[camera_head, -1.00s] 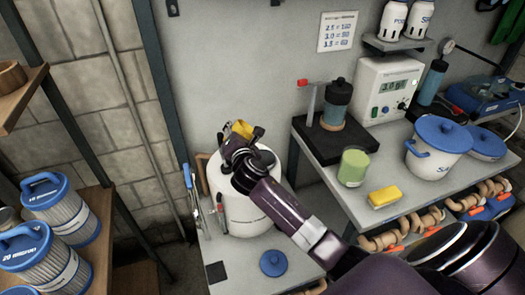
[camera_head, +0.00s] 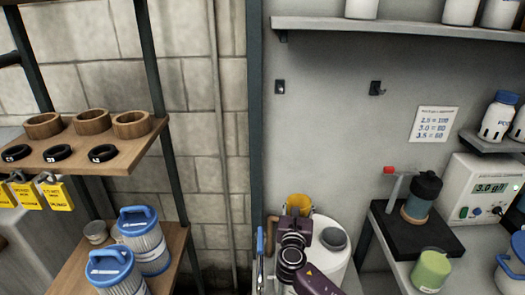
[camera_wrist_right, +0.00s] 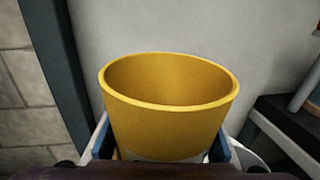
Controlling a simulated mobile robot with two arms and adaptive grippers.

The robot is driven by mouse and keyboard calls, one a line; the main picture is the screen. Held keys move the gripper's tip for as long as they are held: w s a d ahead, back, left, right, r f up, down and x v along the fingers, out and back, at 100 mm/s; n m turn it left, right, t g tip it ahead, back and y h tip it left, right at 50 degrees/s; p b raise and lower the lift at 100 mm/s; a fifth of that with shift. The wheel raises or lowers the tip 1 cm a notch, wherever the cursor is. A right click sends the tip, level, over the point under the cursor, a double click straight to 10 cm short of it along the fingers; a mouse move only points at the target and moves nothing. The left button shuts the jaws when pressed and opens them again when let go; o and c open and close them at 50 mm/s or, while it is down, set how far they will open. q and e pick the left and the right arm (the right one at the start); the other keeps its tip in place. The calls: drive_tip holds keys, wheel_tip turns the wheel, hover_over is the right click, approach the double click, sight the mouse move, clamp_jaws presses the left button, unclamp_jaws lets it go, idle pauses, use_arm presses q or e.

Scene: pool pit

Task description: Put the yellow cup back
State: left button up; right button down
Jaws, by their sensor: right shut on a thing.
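The yellow cup (camera_head: 299,201) is in my right gripper (camera_head: 299,212), low in the middle of the head view. In the right wrist view the yellow cup (camera_wrist_right: 168,125) is upright, with its open rim up. The two fingers of my right gripper (camera_wrist_right: 160,148) are on either side of it. The cup is in front of the grey wall, above or near a white drum (camera_head: 325,268); its exact height is unclear. Two dark wall hooks, a left one (camera_head: 279,87) and a right one (camera_head: 377,88), are empty. My left gripper is not in view.
A grey shelf (camera_head: 410,24) with white bottles is above the hooks. A wooden shelf (camera_head: 75,160) with rings and blue-topped filters (camera_head: 144,240) are at left. A bench at right holds a dark pump (camera_head: 423,195), a green cup (camera_head: 431,270) and a white meter (camera_head: 482,190).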

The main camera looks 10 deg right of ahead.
drive_tip(key=s+a+f, duration=0.1)
drive_tip(key=s, duration=0.2)
drive_tip(key=s+f+n+y, duration=0.1)
drive_tip(key=s, duration=0.2)
drive_tip(key=s+a+f+y+b, duration=0.1)
drive_tip(key=s+f, duration=0.1)
drive_tip(key=s, duration=0.1)
drive_tip(key=shift+s+a+n+t, duration=0.3)
drive_tip(key=shift+s+n+t, duration=0.1)
use_arm(q)
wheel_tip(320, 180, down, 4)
drive_tip(key=b, duration=0.3)
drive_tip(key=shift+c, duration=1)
use_arm(e)
drive_tip(key=s+a+r+n+y, duration=0.1)
drive_tip(key=s+a+r+y, duration=0.1)
drive_tip(key=s, duration=1)
drive_tip(key=s+a+r+n+y, duration=0.2)
drive_tip(key=s+a+r+y, duration=0.1)
drive_tip(key=s, duration=0.9)
wheel_tip(320, 180, up, 2)
drive_tip(key=shift+s+a+r+t, duration=0.2)
drive_tip(key=shift+a+t, duration=0.2)
drive_tip(key=shift+a, duration=0.35)
